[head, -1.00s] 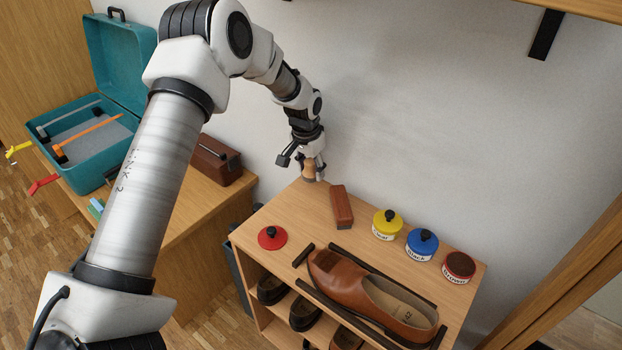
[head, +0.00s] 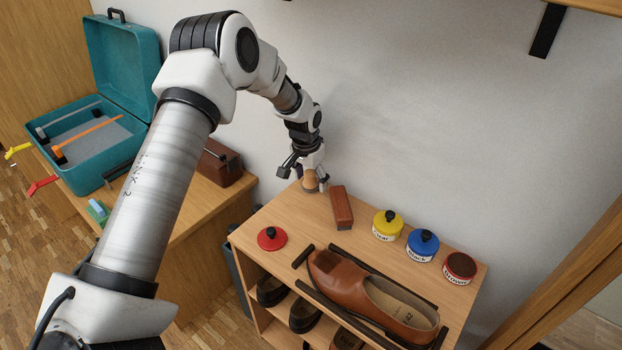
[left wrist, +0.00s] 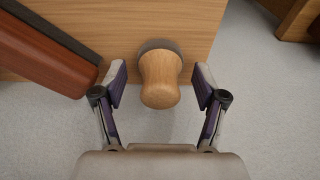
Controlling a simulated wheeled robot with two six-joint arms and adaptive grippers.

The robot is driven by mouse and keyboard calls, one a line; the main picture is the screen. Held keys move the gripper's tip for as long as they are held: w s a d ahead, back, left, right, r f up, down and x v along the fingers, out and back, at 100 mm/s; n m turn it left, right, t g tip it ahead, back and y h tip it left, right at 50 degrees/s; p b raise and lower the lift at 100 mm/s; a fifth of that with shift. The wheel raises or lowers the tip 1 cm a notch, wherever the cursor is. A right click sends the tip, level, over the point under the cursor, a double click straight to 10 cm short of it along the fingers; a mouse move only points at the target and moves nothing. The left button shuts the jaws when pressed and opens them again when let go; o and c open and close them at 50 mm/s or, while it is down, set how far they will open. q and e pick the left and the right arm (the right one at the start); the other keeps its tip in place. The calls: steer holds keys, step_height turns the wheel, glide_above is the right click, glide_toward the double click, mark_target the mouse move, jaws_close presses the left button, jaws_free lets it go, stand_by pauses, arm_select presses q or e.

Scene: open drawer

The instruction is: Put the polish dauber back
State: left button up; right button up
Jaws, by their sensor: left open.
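The polish dauber (head: 310,182) has a pale wooden handle and a dark round head. It stands at the back left corner of the shelf unit's top (head: 275,212). In the left wrist view the dauber (left wrist: 160,82) has its handle towards the camera and its dark head by the wooden surface. My left gripper (head: 312,176) is over it with the fingers open. In the left wrist view my left gripper (left wrist: 161,80) has one finger on each side of the handle, with a visible gap on both sides. My right gripper is not in view.
A red-brown brush (head: 341,207) lies close to the right of the dauber. The wall is close behind.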

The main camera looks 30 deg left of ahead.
mark_target(307, 175)
arm_select(q)
steer(key=r, duration=0.4)
steer(key=s+r+p, duration=0.1)
steer(key=r, duration=0.3)
steer(key=s+r+p, duration=0.1)
steer(key=r, duration=0.3)
